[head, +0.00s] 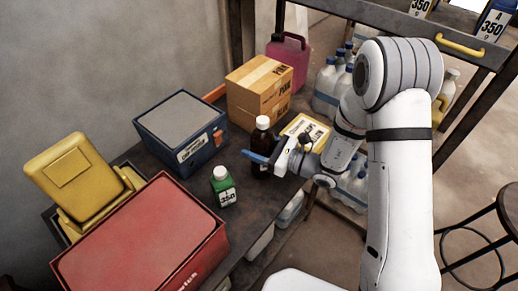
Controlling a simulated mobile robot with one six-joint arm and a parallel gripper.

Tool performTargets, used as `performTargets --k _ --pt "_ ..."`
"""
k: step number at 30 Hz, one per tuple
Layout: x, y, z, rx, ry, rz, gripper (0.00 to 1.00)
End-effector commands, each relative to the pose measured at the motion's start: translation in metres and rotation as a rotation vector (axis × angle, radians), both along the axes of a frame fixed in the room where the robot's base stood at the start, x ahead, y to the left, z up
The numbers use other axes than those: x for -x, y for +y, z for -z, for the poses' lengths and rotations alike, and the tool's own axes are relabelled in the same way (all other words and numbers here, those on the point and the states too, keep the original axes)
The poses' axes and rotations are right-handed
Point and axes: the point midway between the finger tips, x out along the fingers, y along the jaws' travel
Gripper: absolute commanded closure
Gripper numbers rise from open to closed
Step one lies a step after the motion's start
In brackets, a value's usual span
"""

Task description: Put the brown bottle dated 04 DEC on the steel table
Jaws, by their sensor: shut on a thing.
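A brown bottle (262,139) with a white cap stands upright among the boxes at the middle of the dark worn tabletop (250,197). My gripper (264,158) comes from the right, with its blue finger across the bottle's middle, and is shut on the bottle. The gripper hides part of the bottle, and I cannot read any date on it. I cannot tell whether the bottle's base touches the tabletop. I cannot tell whether this tabletop is the steel table.
A green bottle (222,187) stands left of the brown one. A blue box (181,128), cardboard boxes (259,88), a red box (143,246) and a yellow container (74,176) crowd the top. A yellow labelled box (305,131) lies behind my gripper. A stool (482,238) stands at right.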

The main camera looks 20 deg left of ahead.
Motion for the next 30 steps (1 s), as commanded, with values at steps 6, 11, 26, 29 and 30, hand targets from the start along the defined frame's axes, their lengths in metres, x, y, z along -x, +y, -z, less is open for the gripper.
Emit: performTargets --k 6,11,26,29,30 --pt "0.000 0.000 0.012 -0.004 -0.003 0.000 0.83" --pt "0.000 0.000 0.012 -0.004 -0.003 -0.001 0.83" --pt "0.000 0.000 0.015 -0.001 -0.001 -0.001 0.18" --pt "0.000 0.000 0.015 -0.001 -0.001 -0.001 0.18" --pt "0.000 0.000 0.015 -0.001 -0.001 -0.001 0.18"
